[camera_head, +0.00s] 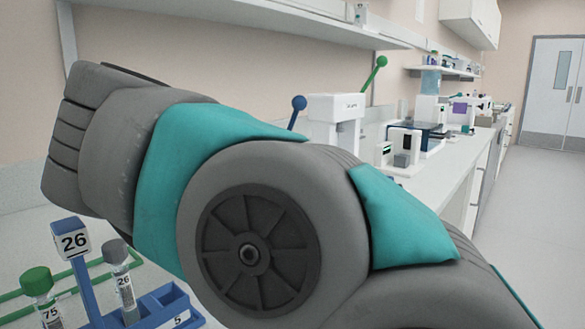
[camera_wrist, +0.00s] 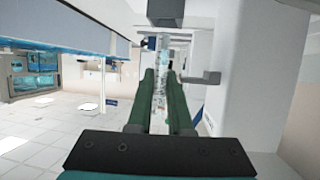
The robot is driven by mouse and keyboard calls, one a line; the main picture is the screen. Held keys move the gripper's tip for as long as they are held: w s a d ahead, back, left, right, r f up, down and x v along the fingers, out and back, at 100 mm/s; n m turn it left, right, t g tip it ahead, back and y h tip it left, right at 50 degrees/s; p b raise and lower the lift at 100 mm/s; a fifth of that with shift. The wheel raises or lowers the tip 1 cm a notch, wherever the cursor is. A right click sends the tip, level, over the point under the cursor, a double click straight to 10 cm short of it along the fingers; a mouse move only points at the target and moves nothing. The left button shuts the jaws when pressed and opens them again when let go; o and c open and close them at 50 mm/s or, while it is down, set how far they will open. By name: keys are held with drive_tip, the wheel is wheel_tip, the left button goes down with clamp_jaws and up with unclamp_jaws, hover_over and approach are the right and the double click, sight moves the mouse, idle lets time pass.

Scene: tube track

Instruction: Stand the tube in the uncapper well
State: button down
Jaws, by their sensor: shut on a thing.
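My gripper (camera_wrist: 161,80) shows in the wrist view, its two green fingers shut on a clear tube (camera_wrist: 161,57). The tube lies between the fingers and reaches beyond their tips, towards a dark block (camera_wrist: 166,12) at the top edge. I cannot tell whether the tube touches the block. A white machine body with a grey bracket (camera_wrist: 200,77) is close on the right. In the head view a white machine (camera_head: 338,112) with a blue and a green knobbed lever stands on the bench behind my arm. It may be the uncapper; its well is hidden. My arm hides the gripper there.
A blue rack (camera_head: 168,308) at the lower left carries a sign marked 26. A tube labelled 26 (camera_head: 124,290) and a green-capped tube labelled 75 (camera_head: 40,292) stand there. More instruments (camera_head: 425,135) line the bench to the right. A shelf (camera_head: 260,20) hangs above.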

drive_tip(key=shift+f, duration=0.35)
drive_tip(key=shift+r, duration=0.5)
idle(0.5)
drive_tip(key=shift+f, duration=0.55)
idle(0.5)
drive_tip(key=shift+a+r, duration=0.1)
drive_tip(key=shift+r, duration=0.1)
drive_tip(key=c, duration=0.8)
unclamp_jaws()
drive_tip(key=shift+r, duration=0.1)
drive_tip(key=shift+o, duration=0.2)
drive_tip(key=shift+r, duration=0.1)
